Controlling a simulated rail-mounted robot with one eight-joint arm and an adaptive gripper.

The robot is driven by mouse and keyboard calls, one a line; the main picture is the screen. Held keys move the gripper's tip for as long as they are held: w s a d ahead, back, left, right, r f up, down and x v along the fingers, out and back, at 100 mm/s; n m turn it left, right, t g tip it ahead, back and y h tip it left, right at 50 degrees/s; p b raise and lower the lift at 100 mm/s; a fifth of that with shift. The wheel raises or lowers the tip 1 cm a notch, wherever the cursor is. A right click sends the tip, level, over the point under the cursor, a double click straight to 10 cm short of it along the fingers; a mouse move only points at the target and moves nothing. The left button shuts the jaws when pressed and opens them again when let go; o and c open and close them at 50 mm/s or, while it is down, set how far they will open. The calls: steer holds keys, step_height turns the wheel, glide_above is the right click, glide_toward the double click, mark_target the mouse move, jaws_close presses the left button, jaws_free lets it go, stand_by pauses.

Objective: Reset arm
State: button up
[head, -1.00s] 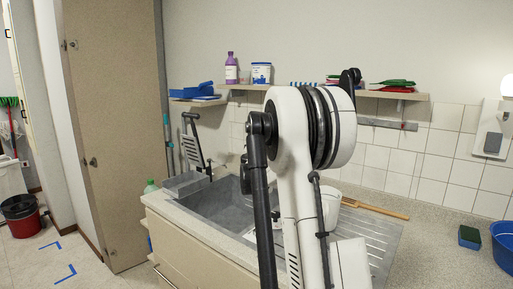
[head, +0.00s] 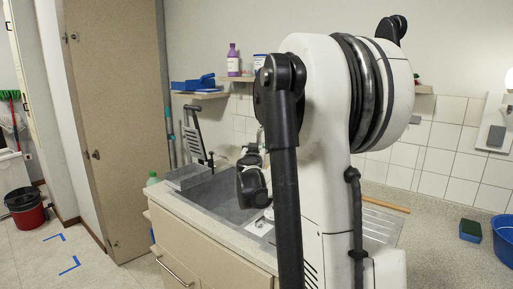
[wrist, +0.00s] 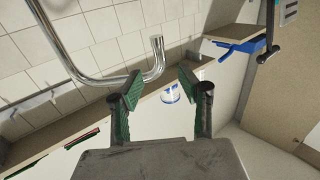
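My gripper (wrist: 160,84) shows in the wrist view with its two green-padded fingers apart and nothing between them. In the head view, my white and black arm fills the middle, and part of its far end shows over the grey sink (head: 218,194); the fingers cannot be made out there. In the wrist view a bent chrome pipe (wrist: 156,58) passes beyond the left finger. A white and blue tub (wrist: 170,95) shows in the gap between the fingers, farther off.
A tall cabinet (head: 120,130) stands left. A green and blue sponge (head: 470,230) and a blue basin (head: 503,238) lie on the right counter. My arm hides much of the shelf and drainer.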

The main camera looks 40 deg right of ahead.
stand_by(0.4)
steer(key=a+r+n+t+y, duration=0.3)
steer(key=a+y, duration=0.1)
steer(key=a, duration=0.9)
steer(key=a+r+n+t+y, duration=0.25)
steer(key=a+n+y, duration=0.2)
steer(key=a, duration=0.85)
steer(key=s+a+f+n+g+y, duration=0.1)
steer(key=s+a+f+y, duration=0.2)
steer(key=a, duration=0.4)
steer(key=s+a+f+n+g+y, duration=0.1)
steer(key=s+a+g+y, duration=0.2)
steer(key=a, duration=0.5)
steer(key=s+a+f+g, duration=0.3)
steer(key=s+f, duration=0.4)
steer(key=s, duration=0.5)
steer(key=s+a+f+g, duration=0.3)
steer(key=s+f, duration=0.4)
steer(key=s, duration=0.5)
steer(key=shift+a+h, duration=0.45)
steer(key=shift+a, duration=0.1)
